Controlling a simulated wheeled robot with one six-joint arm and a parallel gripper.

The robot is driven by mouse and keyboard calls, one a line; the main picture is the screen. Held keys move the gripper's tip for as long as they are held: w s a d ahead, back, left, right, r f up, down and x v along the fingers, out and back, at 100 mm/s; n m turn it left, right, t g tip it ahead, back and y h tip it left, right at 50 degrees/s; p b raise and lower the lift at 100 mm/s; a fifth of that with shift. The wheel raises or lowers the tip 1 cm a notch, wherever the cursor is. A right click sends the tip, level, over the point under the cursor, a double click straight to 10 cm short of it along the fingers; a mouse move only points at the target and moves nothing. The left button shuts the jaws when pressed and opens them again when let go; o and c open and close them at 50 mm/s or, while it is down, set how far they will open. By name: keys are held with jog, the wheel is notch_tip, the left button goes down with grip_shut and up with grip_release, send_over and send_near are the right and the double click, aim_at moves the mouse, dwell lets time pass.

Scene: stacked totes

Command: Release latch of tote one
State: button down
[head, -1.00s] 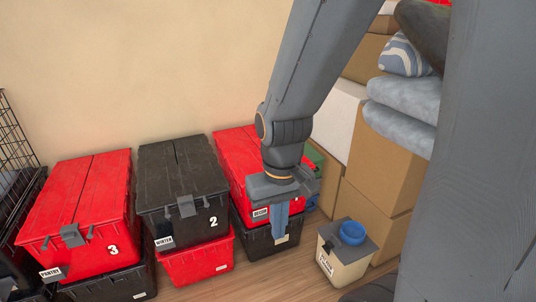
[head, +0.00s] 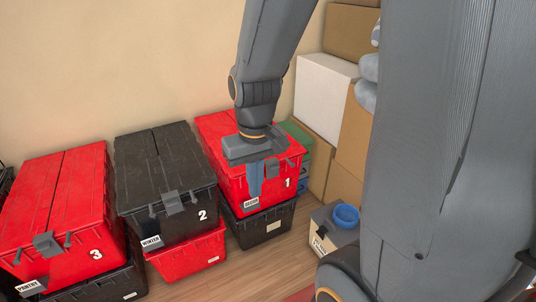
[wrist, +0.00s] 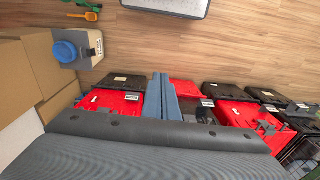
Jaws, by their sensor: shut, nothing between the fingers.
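Tote one (head: 232,127) is red with a lid, a white number 1 and a DECOR label (head: 251,203) on its front. It sits on a black tote (head: 270,224). Its grey latch (head: 272,168) shows at the front rim, just right of my fingers, and looks closed. My gripper (head: 254,194) is shut and empty, with blue fingers pointing down in front of tote one's front face, left of the latch. I cannot tell whether they touch it. In the wrist view my fingers (wrist: 160,75) stand together beside red tote one (wrist: 112,103). My gripper hides part of the lid.
Black tote two (head: 165,170) on a red tote and red tote three (head: 55,210) stand to the left. Wood floor (head: 245,255) is clear in front.

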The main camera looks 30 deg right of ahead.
jog(key=w+d+f+t+b, duration=0.15)
jog(key=w+d, duration=0.25)
jog(key=w, duration=0.7)
jog(key=w+d+f, duration=0.3)
jog(key=w+d, duration=0.1)
jog(key=w, duration=0.6)
jog(key=w+d+f+t+b, duration=0.1)
jog(key=w+d+f, duration=0.4)
jog(key=w+d, duration=0.2)
jog(key=w+d+f, duration=0.4)
jog(key=w+d, duration=0.4)
jog(key=w, duration=0.3)
jog(key=shift+w+f+t+b, duration=0.25)
jog(key=shift+f+t+b, duration=0.1)
notch_tip(320, 180, down, 9)
jog(key=p, duration=0.3)
jog(key=shift+s+f, duration=0.2)
jog(key=shift+s, duration=0.2)
